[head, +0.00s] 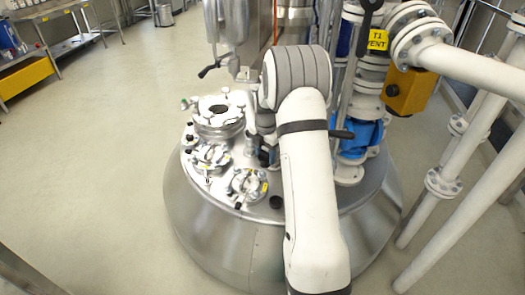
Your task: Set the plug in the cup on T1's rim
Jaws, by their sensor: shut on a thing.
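The steel reactor vessel T1 (235,225) fills the middle, with its yellow "T1 VENT" tag (378,41) at upper right. My gripper (266,155) is mostly hidden beside and behind my white forearm, over the vessel's top. Only dark parts of it show. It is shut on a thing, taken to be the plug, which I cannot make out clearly. A small dark round spot (276,203) sits on the vessel's top near the front edge; I cannot tell if it is the cup.
A flanged manway (219,112) and two clamped ports (247,184) stand left of my arm. A blue valve (355,135) and white pipes (455,65) crowd the right. The floor at left is clear up to a bench with a yellow bin (25,77).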

